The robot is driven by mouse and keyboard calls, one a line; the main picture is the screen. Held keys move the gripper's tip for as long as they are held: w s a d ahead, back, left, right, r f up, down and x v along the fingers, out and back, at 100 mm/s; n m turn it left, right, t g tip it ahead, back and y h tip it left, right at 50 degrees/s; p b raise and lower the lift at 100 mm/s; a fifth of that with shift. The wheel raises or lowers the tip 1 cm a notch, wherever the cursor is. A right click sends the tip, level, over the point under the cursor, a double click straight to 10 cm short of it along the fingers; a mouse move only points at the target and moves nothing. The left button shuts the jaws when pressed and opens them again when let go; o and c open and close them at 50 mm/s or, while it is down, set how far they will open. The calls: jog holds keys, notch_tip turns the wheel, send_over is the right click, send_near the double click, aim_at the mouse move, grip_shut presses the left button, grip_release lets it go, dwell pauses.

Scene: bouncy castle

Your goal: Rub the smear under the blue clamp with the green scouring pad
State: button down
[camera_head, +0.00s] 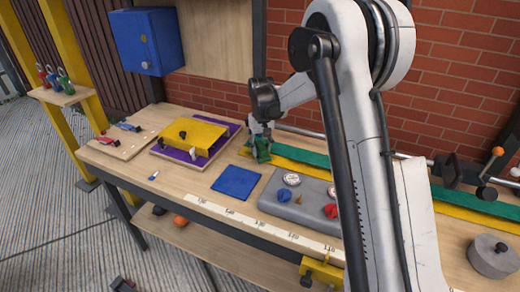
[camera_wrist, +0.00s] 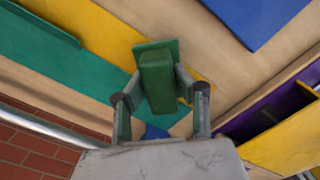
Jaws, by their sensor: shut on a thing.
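The green scouring pad (camera_head: 263,153) is a green block with a wider flat plate, held in my gripper (camera_head: 261,136) over the back of the workbench. In the wrist view the pad (camera_wrist: 158,80) sits between the two fingers of my gripper (camera_wrist: 160,88), which press on its sides. Whether the pad touches the surface is unclear. A small blue-and-red piece (camera_head: 126,127) on the wooden board at the left may be the blue clamp, but it is too small to be sure. I cannot make out a smear.
A yellow block on a purple board (camera_head: 226,138) stands left of my gripper. A blue mat (camera_head: 237,183) lies in front. A grey plate (camera_head: 270,181) with dials and knobs is right of it. Green and yellow strips (camera_head: 300,161) run along the back, near a metal rail.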

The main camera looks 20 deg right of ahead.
aim_at(261, 146)
jog(key=shift+w+r+p, duration=0.1)
jog(key=shift+r+p, duration=1.5)
jog(key=shift+r, duration=2.35)
